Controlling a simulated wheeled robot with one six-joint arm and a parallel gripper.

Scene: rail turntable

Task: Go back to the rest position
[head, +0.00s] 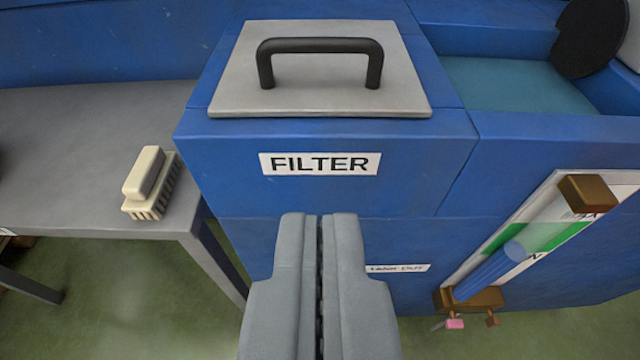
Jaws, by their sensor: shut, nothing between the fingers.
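My gripper (320,222) is at the bottom middle of the head view. Its two grey fingers are shut with only a thin dark line between them, and they hold nothing. Its tips show in front of the blue box's front face, below the FILTER label (320,164). I cannot tell the exact gap to the box. The fingers hide part of the box's lower front, next to a smaller white label (398,268).
The blue box carries a grey lid (225,95) with a black handle (320,46). A grey table (70,130) with a cream brush (150,184) stands left. A sight gauge with a blue column (488,275) is at right. Green floor (130,295) shows below.

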